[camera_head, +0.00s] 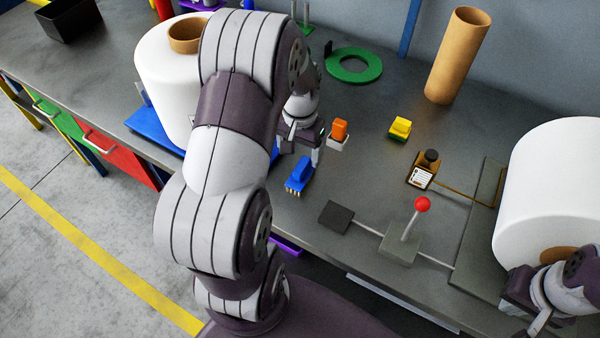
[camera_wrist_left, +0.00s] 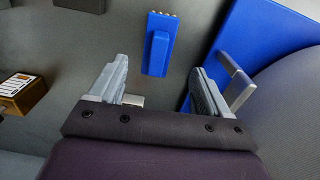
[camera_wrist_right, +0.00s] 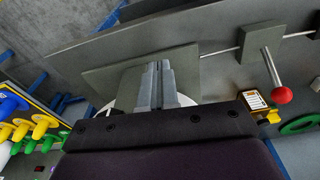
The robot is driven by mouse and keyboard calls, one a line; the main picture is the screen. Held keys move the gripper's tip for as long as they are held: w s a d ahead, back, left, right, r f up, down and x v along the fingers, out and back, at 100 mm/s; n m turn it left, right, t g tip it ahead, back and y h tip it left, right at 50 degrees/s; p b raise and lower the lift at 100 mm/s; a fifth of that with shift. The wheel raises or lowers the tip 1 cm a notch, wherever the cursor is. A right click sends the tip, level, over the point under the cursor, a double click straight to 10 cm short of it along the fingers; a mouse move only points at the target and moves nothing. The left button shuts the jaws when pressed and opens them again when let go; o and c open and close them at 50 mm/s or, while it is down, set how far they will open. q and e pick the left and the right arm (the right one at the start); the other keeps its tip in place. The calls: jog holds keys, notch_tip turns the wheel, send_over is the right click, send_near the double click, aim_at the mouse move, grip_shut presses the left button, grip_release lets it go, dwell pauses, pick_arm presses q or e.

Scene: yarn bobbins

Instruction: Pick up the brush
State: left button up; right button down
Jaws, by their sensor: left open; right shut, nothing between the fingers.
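The blue brush (camera_head: 299,175), with pale bristle tips, lies on the grey table near its front edge. In the left wrist view the brush (camera_wrist_left: 158,52) lies between and beyond my finger tips, with nothing gripped. My left gripper (camera_head: 303,147) is open just behind the brush in the head view, partly hidden by my own arm. Both of its fingers show apart in the left wrist view (camera_wrist_left: 160,68). My right gripper (camera_head: 541,322) is shut and empty by the large white roll at the right. Its fingers show together in the right wrist view (camera_wrist_right: 158,68).
An orange block-like item (camera_head: 339,129) and a yellow one (camera_head: 400,126) stand behind the brush. A red-knobbed lever (camera_head: 422,205) is to the right. White rolls (camera_head: 160,75) (camera_head: 556,195) stand at both sides; the left one is on a blue base (camera_head: 150,128).

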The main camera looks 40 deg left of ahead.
aim_at(302, 165)
pick_arm(q)
jog(key=f, duration=0.8)
jog(key=shift+w+f, duration=0.2)
jog(key=shift+f, duration=0.1)
jog(key=shift+d+r, duration=0.1)
jog(key=shift+d, duration=0.1)
jog(key=c, duration=1.2)
